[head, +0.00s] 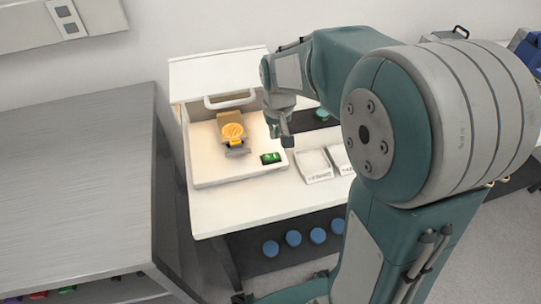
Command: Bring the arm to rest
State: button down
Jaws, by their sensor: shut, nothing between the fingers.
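My arm reaches in from the right and bends down over the white bench. My gripper (286,139) points down and is shut and empty. In this view it appears in front of the right side of an open white instrument housing (192,155), above a small green item (271,157). A gap seems to separate the gripper from the green item, but the height is hard to tell. Inside the housing an orange round part (232,130) sits on an orange and grey mount. My upper arm hides part of the bench on the right.
The housing's white lid (215,72) is raised, with a handle at its front. Two shallow white trays (314,166) lie right of the housing. A grey metal cabinet (75,185) stands at the left. Several blue round items (293,238) are below the bench. The bench front is clear.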

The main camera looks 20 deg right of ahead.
dwell(0.5)
jog(key=s+r+t, duration=0.2)
jog(key=s+r, duration=0.3)
jog(key=s, duration=0.5)
jog(key=s+r+t, duration=0.1)
jog(key=s+r, duration=0.3)
jog(key=s, duration=0.6)
jog(key=shift+s+r+t, duration=0.35)
jog(key=shift+s+t, duration=0.05)
